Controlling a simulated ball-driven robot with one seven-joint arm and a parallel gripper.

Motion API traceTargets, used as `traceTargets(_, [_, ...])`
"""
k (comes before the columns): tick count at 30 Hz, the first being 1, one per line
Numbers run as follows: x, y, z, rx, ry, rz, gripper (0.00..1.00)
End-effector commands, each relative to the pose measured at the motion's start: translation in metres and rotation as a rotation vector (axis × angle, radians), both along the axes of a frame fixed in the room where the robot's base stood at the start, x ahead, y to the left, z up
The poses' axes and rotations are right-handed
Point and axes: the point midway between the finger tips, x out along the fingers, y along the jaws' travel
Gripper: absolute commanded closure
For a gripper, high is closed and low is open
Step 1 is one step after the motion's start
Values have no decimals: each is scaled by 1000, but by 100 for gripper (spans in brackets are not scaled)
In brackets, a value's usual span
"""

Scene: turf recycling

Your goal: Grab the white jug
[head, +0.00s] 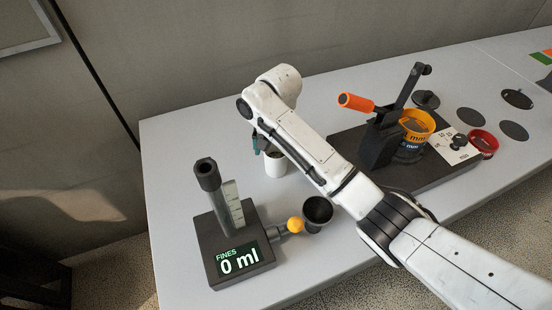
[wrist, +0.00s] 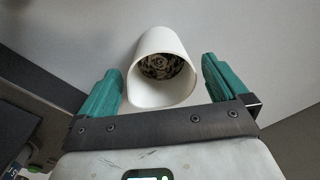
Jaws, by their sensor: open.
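The white jug (wrist: 141,90) stands between the two green fingers of my gripper (wrist: 162,88) in the wrist view, with a gap on each side. Dark, lumpy material shows inside it. In the head view the white jug (head: 274,163) stands on the table, partly hidden behind my arm. My gripper (head: 258,145) is at the jug there, mostly hidden by the arm, with a little green showing. The gripper is open and holds nothing.
A dark device (head: 225,265) reading "FINES 0 ml" stands on the grey table (head: 180,140), with a dark cup (head: 318,209) beside its yellow knob. A black press (head: 380,140) with an orange handle stands right of my arm, next to stacked yellow (head: 417,121) and blue rings.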

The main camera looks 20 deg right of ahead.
Motion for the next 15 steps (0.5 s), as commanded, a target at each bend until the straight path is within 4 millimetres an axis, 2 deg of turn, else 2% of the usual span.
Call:
traceTargets(6, [0,3,-31,-1,3,-1,0])
traceTargets(10, [0,3,-39,-1,2,-1,0])
traceTargets(15, [0,3,-40,-1,1,0,0])
